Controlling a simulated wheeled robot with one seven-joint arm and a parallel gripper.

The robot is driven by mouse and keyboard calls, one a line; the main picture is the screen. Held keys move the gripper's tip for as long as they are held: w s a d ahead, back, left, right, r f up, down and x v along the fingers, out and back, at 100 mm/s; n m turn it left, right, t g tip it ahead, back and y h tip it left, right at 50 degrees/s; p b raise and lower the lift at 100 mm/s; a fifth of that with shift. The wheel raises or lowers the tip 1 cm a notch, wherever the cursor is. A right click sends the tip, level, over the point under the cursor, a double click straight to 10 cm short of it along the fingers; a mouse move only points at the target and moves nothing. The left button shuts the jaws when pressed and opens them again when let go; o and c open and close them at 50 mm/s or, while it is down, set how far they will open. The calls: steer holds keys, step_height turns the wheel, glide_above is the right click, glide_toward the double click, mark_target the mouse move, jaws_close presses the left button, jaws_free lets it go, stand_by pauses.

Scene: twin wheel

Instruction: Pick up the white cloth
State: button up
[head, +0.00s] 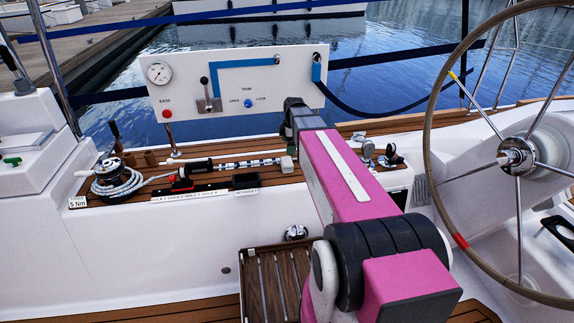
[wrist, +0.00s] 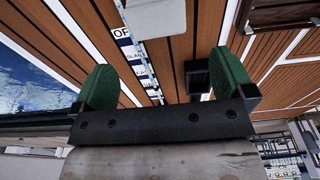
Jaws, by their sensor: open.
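A small pale, flat-looking piece, probably the white cloth (wrist: 158,15), lies on the brown slatted deck at the top edge of the wrist view, partly cut off. In the head view a small pale block (head: 287,164), perhaps the same thing, sits on the wooden ledge just left of my pink arm. My gripper (wrist: 165,80) is open, with its two green fingers wide apart and nothing between them. The pale piece lies beyond the fingertips, apart from them. In the head view my arm hides the fingers.
A small black tray (head: 245,181) and a row of labels (head: 190,195) lie on the ledge. A winch with rope (head: 118,180) stands at left. A white panel (head: 235,82) with a gauge rises behind. A large steering wheel (head: 428,130) stands close on the right.

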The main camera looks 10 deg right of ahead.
mark_target(287, 161)
steer(key=f, duration=0.5)
steer(key=shift+a+f, duration=0.15)
steer(key=shift+a, duration=0.2)
steer(key=shift+w+f, duration=0.2)
steer(key=shift+f, duration=2.55)
steer(key=shift+c, duration=0.3)
steer(key=c, duration=0.7)
steer(key=shift+r, duration=0.15)
